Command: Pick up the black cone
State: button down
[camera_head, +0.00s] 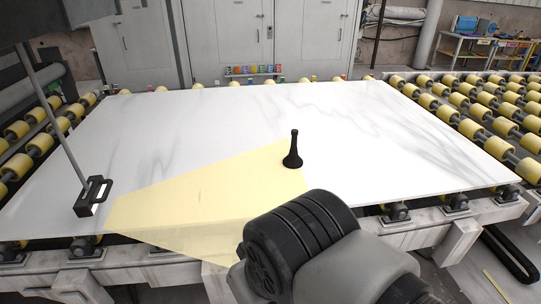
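The black cone (292,152) stands upright on the white stone slab (230,115), right of the slab's middle. It has a wide round base and a narrow neck with a small knob on top. Nothing touches it. My gripper is not in view. A grey and black part of my arm fills the lower middle, in front of the slab's near edge and below the cone. It hides part of that edge.
A pale yellow patch (200,205) covers the slab's near part, reaching close to the cone. A black box-like fixture (92,197) on a thin rod is at the slab's left front. Yellow rollers (470,100) flank the slab. Grey cabinets (225,40) stand behind. The slab around the cone is clear.

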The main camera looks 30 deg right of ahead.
aim_at(293, 161)
jog(key=i+l+z, duration=0.2)
jog(key=i+z, duration=0.25)
jog(key=i, duration=0.25)
jog(key=i+z, duration=0.45)
jog(key=i, duration=0.2)
